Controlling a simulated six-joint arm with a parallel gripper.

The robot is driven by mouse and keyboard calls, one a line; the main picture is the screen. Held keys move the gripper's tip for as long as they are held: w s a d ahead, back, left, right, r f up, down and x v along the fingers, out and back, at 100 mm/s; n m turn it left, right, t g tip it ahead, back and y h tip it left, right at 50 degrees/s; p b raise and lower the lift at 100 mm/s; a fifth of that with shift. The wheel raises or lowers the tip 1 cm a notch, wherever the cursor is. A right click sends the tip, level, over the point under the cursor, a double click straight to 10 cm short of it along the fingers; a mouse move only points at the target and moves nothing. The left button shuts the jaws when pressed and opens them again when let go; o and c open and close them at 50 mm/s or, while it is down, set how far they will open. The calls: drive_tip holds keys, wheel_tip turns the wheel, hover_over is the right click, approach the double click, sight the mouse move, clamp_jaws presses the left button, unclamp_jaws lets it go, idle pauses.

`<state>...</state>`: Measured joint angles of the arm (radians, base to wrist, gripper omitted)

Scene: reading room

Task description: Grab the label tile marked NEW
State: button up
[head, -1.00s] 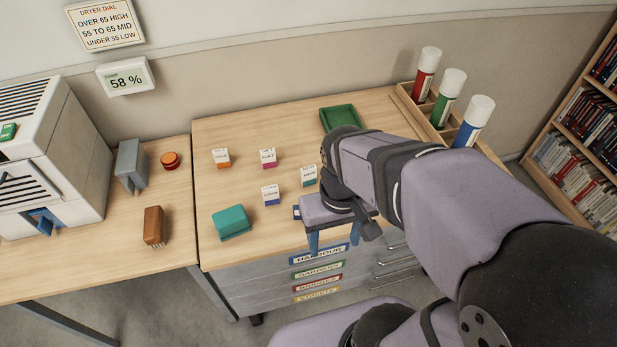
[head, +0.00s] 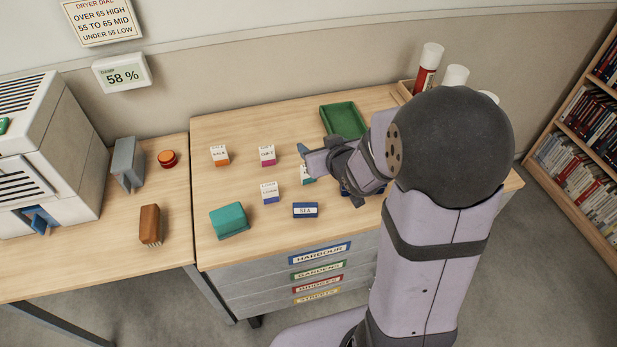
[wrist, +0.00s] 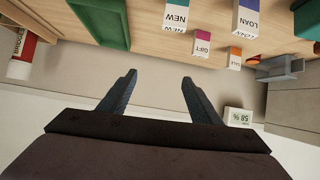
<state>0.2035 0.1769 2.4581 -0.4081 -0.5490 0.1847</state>
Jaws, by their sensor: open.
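The NEW label tile (wrist: 176,14), a white block with a teal base, stands on the desk and shows upside down at the top of the wrist view. In the head view the NEW tile (head: 306,178) is partly covered by my gripper (head: 320,164). My gripper is open and empty; in the wrist view its two fingers (wrist: 158,82) are spread, with clear space between them. The tile is apart from the fingers in that view.
Similar tiles stand nearby: LOAN (head: 270,192), GIFT (head: 267,155) and an orange-based one (head: 220,156). A SEA plate (head: 305,210), a teal block (head: 229,220) and a green tray (head: 344,119) are also on the desk.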

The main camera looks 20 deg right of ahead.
sight(305, 179)
drive_tip(key=shift+t+y, duration=0.5)
drive_tip(key=shift+t, duration=0.3)
drive_tip(key=f, duration=0.4)
drive_tip(key=w+f, duration=0.1)
drive_tip(key=f, duration=0.3)
drive_tip(key=a+f, duration=0.1)
drive_tip(key=f, duration=0.3)
drive_tip(key=shift+w+f, duration=0.25)
drive_tip(key=shift+w, duration=0.05)
drive_tip(key=shift+p+x, duration=1.15)
drive_tip(key=shift+x, duration=2.55)
drive_tip(key=shift+c, duration=0.4)
drive_tip(key=shift+r, duration=0.1)
drive_tip(key=c, duration=1.1)
drive_tip(key=shift+o, duration=0.2)
drive_tip(key=shift+r, duration=0.1)
